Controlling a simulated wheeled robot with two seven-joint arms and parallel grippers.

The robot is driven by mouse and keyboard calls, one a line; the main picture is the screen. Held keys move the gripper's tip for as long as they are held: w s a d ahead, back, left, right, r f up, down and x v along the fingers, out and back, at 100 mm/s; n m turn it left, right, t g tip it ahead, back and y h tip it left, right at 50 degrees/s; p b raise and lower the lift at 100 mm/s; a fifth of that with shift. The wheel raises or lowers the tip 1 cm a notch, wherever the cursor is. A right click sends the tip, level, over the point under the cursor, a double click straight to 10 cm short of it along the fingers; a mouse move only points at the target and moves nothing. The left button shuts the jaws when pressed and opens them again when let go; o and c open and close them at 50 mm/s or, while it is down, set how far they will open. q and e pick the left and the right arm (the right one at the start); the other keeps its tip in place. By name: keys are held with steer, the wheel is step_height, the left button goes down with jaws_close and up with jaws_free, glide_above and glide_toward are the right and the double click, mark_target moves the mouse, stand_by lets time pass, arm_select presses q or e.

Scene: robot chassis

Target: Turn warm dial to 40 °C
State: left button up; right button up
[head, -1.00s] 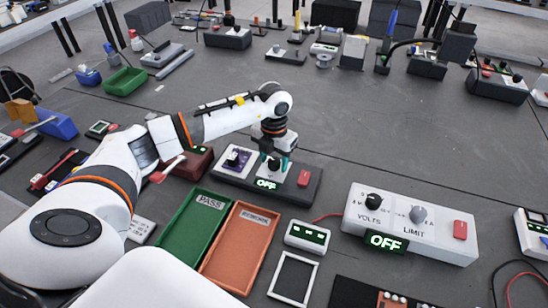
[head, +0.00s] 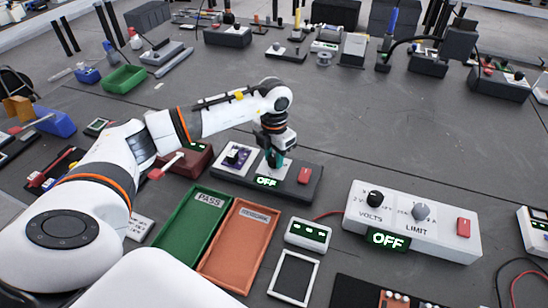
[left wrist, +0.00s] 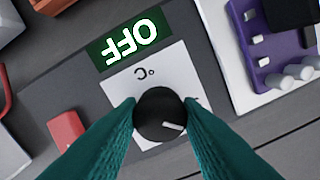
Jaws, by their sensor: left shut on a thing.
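The warm station is a dark grey box (head: 226,176) near the middle of the bench. It has a green-lit display reading OFF (head: 266,181), a red switch (head: 305,175) and a white dial plate. In the left wrist view the black round dial (left wrist: 159,114) with a white pointer line sits on the plate marked °C. The pointer aims toward the picture's lower right. My left gripper (head: 273,159) is over the dial, and its teal fingers (left wrist: 160,118) are shut on the dial's two sides. The fingers hide part of the plate's markings. My right gripper is not in view.
A purple board (head: 238,156) sits on the left end of the same box. A green PASS tray (head: 168,243) and an orange tray (head: 215,262) lie in front. A white power supply (head: 440,243) with knobs stands to the right. The bench behind is mostly clear.

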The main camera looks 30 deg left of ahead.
mark_target(274, 157)
arm_select(q)
steer(key=m+b, duration=0.2)
steer(key=m, duration=0.2)
steer(key=shift+f+m, duration=0.1)
steer(key=shift+m, duration=0.2)
steer(key=m+b, duration=0.1)
steer(key=m, duration=0.3)
steer(key=shift+b, duration=0.4)
steer(key=shift+m, duration=0.3)
steer(key=o, duration=1)
steer(key=shift+r, duration=0.2)
step_height(274, 157, up, 12)
steer(key=shift+f, duration=0.1)
